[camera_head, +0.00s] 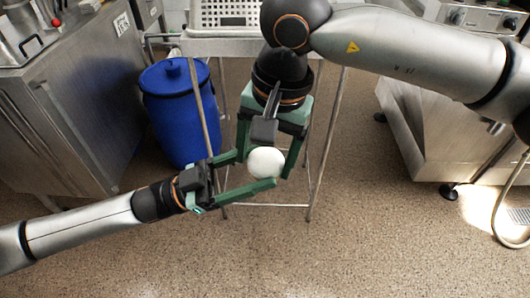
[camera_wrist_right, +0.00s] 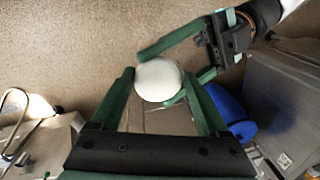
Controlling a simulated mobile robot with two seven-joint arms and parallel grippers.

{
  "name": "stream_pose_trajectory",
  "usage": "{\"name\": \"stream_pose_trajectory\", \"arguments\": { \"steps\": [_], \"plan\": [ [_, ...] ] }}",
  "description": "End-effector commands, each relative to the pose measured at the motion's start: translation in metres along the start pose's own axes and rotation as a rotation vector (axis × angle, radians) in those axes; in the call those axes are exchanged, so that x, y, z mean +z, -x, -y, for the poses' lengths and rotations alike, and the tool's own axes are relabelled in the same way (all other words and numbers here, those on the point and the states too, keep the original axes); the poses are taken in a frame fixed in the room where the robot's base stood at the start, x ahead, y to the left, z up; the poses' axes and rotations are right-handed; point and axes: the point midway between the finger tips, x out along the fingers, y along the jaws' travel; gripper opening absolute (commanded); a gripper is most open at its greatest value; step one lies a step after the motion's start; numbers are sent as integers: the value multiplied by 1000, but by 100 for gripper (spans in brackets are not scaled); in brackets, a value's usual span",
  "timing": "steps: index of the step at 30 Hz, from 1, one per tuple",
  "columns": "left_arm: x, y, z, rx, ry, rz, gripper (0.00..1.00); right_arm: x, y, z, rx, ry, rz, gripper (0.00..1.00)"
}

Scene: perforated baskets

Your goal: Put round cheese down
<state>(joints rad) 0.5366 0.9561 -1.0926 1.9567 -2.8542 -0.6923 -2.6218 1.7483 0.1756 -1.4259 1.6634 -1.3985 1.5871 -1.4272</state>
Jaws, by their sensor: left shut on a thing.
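The round cheese (camera_head: 266,162) is a smooth white ball held in the air in front of the metal stand. My left gripper (camera_head: 258,170) reaches in from the left and is shut on the cheese, with one green finger above it and one below. My right gripper (camera_head: 268,152) comes down from above, with its green fingers on either side of the cheese. In the right wrist view, the cheese (camera_wrist_right: 158,80) lies between the right fingertips. I cannot tell whether both of them touch it. The left gripper (camera_wrist_right: 172,72) also shows there.
A white perforated basket (camera_head: 225,14) stands on the metal stand (camera_head: 205,47) at the back. A blue barrel (camera_head: 178,115) is beside the stand. Steel cabinets (camera_head: 70,120) are at the left, and a steel unit (camera_head: 440,135) is at the right. The front floor is clear.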

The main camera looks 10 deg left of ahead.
Motion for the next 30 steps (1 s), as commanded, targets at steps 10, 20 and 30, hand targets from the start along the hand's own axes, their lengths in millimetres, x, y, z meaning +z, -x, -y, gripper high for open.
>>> {"name": "stream_pose_trajectory", "arguments": {
  "steps": [10,20,30],
  "plan": [
    [0,-1,-1,2,1,-1,13,1,1,2,-8,2,0,35],
    [0,-1,-2,3,2,-1,85,1,1,3,-9,3,0,4],
    [0,0,0,1,1,0,100,0,1,1,-4,0,0,4]
  ]
}}
